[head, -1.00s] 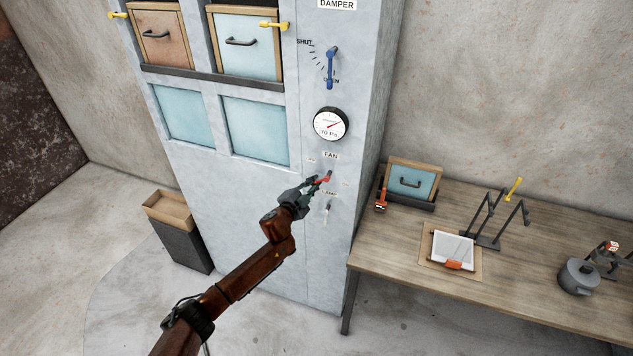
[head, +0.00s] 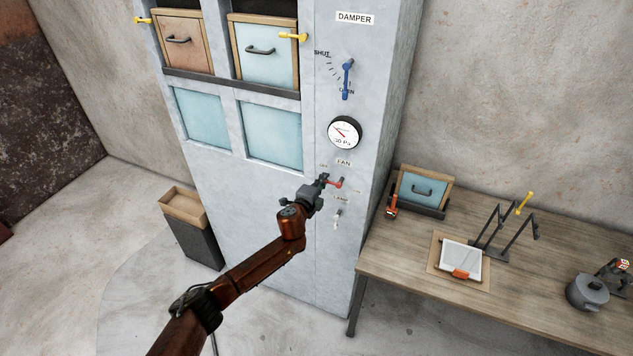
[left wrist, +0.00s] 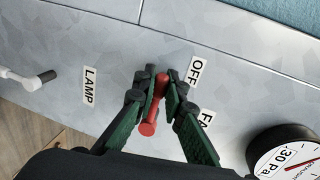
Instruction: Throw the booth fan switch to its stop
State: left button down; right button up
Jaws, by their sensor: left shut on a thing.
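The fan switch is a red lever (head: 336,183) on the grey booth front, below the FAN label (head: 344,163). My left gripper (head: 325,181) is at the lever's left side in the head view. In the left wrist view its green-padded fingers (left wrist: 161,80) are shut on the red lever (left wrist: 150,122), one on each side. The OFF label (left wrist: 196,71) is close beside the fingertips there. In the head view the lever lies to the left, on the OFF side; whether it touches its stop I cannot tell. My right gripper is not in view.
A blue damper handle (head: 347,80) is higher up, and a white lamp switch (head: 338,217) is just below. A wooden bench (head: 400,260) with a pot (head: 588,292) and racks stands at the right. Open floor is at the left.

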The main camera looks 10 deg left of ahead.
pick_arm(q)
jog(key=shift+d, duration=0.1)
dwell(0.3)
jog(key=c, duration=2)
grip_release()
jog(key=shift+s, duration=0.15)
jog(key=v, duration=1.2)
